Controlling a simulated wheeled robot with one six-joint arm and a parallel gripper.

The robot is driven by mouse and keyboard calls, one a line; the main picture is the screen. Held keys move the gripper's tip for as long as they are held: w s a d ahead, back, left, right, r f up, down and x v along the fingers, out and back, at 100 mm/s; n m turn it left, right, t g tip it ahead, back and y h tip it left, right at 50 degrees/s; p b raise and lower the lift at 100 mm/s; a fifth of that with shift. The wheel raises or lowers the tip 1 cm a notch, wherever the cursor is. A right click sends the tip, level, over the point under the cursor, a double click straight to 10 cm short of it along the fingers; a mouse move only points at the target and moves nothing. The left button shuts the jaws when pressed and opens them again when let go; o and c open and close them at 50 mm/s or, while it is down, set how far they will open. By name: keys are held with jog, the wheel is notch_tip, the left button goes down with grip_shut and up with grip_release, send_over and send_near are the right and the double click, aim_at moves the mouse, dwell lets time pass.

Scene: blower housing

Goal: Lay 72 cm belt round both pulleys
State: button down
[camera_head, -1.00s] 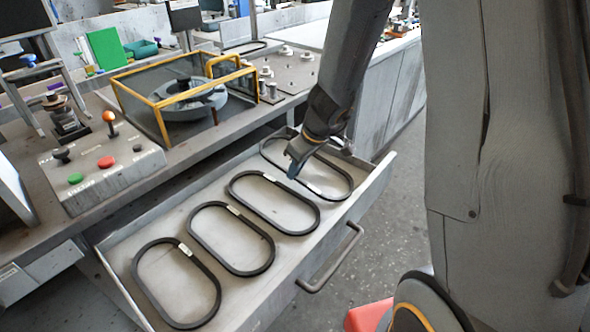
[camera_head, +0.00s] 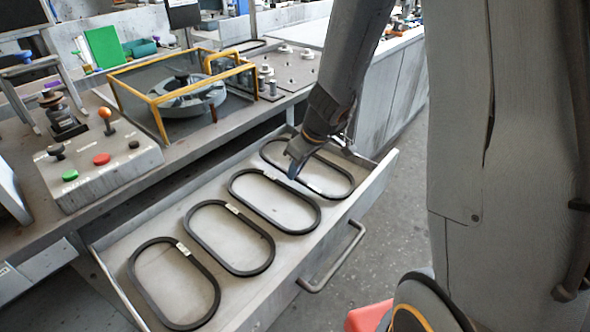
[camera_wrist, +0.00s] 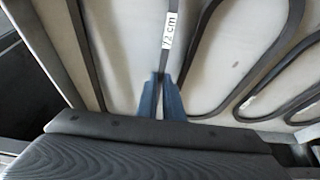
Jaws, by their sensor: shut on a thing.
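My gripper (camera_head: 292,172) reaches down into the open drawer at the near edge of the farthest black belt (camera_head: 350,178). In the wrist view its blue fingertips (camera_wrist: 160,92) are shut on a strand of this belt (camera_wrist: 181,65), just below a white label reading "72 cm" (camera_wrist: 168,30). The belt still looks laid out as a long oval in the drawer; I cannot tell whether the gripped strand is lifted. Round silver parts (camera_head: 292,83) stand on a plate on the bench; I cannot tell which are the pulleys.
The drawer (camera_head: 390,165) also holds other labelled oval belts (camera_head: 275,203). On the bench stand a yellow-framed guard (camera_head: 112,95) around a grey ring housing (camera_head: 205,95) and a control box (camera_head: 125,165) with buttons and a lever. Floor (camera_head: 395,225) shows beyond the drawer.

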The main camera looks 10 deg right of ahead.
jog(key=shift+f+b, duration=0.45)
jog(key=shift+b, duration=0.3)
jog(key=c, duration=1.8)
grip_release()
jog(key=shift+r, duration=0.2)
jog(key=shift+r+p, duration=3.15)
jog(key=shift+r, duration=0.5)
